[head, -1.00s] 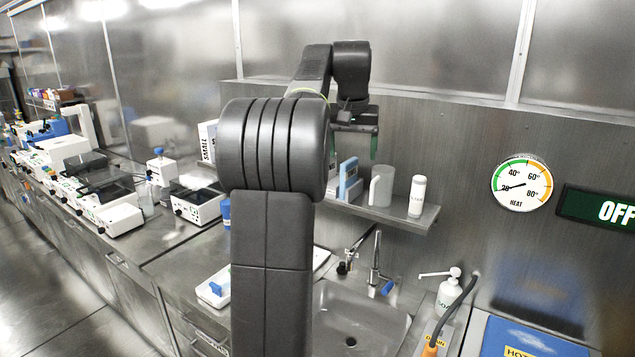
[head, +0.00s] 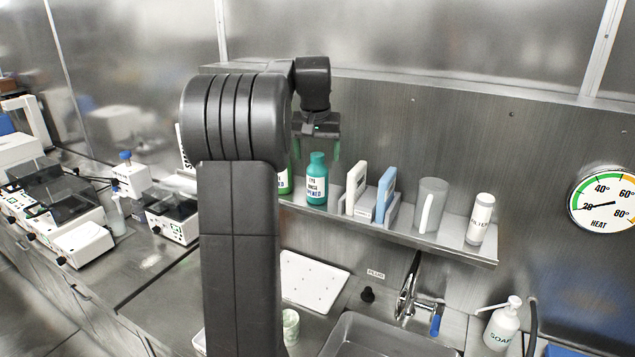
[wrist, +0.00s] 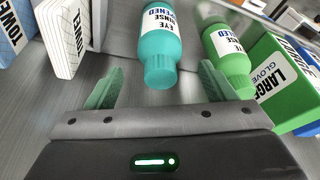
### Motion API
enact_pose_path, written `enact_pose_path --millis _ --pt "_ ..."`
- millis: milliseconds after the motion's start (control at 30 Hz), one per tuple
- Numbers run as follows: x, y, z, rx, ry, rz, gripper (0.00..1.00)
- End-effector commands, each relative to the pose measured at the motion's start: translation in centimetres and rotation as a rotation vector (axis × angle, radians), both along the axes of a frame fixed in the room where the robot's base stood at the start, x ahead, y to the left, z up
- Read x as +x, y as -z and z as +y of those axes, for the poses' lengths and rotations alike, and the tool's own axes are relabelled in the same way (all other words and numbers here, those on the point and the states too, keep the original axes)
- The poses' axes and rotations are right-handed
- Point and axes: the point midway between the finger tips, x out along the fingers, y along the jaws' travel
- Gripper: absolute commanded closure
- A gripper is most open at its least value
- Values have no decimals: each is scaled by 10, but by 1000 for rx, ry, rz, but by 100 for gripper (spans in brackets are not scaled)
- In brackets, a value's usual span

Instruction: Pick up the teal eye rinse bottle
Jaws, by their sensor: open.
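The teal eye rinse bottle (head: 317,180) stands upright on the wall shelf (head: 470,250), with a white label reading "EYE RINSE" and "OPENED". In the wrist view the teal bottle (wrist: 158,45) appears ahead of the jaws, roughly between the two green fingers. My gripper (head: 317,148) is open and empty, above and near the bottle in the head view; its fingers also show in the wrist view (wrist: 160,88). A green bottle (wrist: 230,60) with a label ending in "LED" stands beside the teal one. In the head view the green bottle is mostly hidden by my arm.
A green "LARGE GLOVE" box (wrist: 280,85) stands beyond the green bottle. Below are a sink (head: 385,340) and a soap bottle (head: 503,325).

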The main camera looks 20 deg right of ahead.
Motion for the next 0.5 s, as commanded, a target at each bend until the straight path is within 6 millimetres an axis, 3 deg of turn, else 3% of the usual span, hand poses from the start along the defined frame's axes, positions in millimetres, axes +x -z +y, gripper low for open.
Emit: enact_pose_path --millis 300,500 --pt "13 39 -7 2 0 4 23" --pt "15 49 -8 0 0 1 23"
